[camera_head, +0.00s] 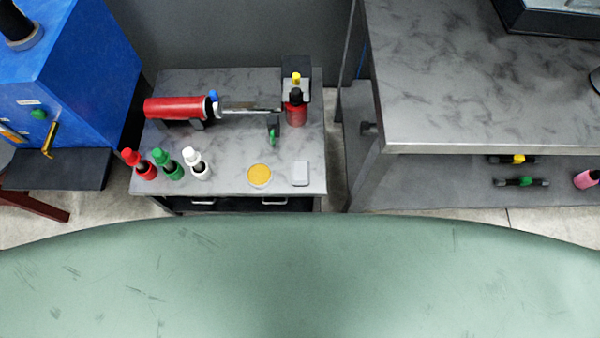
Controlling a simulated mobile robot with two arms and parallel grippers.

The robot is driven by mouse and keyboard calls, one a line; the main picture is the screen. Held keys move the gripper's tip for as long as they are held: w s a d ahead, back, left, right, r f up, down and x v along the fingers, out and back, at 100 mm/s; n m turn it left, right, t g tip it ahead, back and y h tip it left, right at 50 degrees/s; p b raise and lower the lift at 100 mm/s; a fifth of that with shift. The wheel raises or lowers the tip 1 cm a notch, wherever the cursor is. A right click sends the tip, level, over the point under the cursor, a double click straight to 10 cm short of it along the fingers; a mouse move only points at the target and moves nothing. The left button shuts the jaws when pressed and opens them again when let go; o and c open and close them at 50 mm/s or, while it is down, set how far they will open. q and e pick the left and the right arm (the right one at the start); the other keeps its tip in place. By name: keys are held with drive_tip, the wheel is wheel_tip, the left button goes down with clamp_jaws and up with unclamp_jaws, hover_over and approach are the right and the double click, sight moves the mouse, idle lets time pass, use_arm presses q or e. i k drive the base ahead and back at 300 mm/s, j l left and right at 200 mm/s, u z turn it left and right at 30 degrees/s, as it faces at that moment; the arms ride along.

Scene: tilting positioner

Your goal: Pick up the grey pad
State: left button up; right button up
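The grey pad (300,174) is a small, light grey, rounded square block. It lies flat near the front right corner of the low grey marbled table (228,152), just right of a round yellow-topped disc (259,175). Nothing touches or covers it. Neither of my grippers shows in the head view.
Red (139,164), green (168,164) and white (196,163) bottles stand front left on the table. A red cylinder tool (180,108) lies behind them. A blue machine (70,80) is left, a taller workbench (480,85) right. A green rounded surface (300,280) fills the foreground.

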sight(301, 175)
drive_tip(key=k+j+z, duration=0.3)
drive_tip(key=j, duration=0.15)
drive_tip(key=k+j+z, duration=0.3)
drive_tip(key=j, duration=0.15)
